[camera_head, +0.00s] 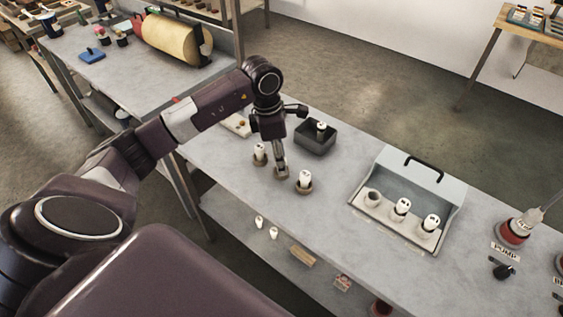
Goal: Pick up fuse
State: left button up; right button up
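My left gripper (281,167) points down at the worktop (230,165), between two white fuses standing in round holders. One fuse (260,151) is just left of its fingertips and the other fuse (304,179) is just right. I see no fuse between the fingers, and their opening is not clear from this side. A third fuse (321,129) stands in a dark open bin (314,145) behind the gripper. To the right, an open grey fuse box (425,180) holds two fuses (401,207) and (431,222), and its leftmost socket (373,197) looks empty. My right gripper is not in view.
A red pump device (514,232) and a black knob (503,271) stand at the right end. Two small white pieces (266,228) and a wooden block (302,256) lie on the lower shelf. The worktop between the right holder and the box is clear.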

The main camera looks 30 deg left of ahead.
pick_arm(q)
jog(key=shift+w+d+f, duration=0.1)
jog(key=shift+f, duration=0.65)
jog(key=shift+c, duration=0.7)
grip_shut()
jog(key=shift+r, duration=0.1)
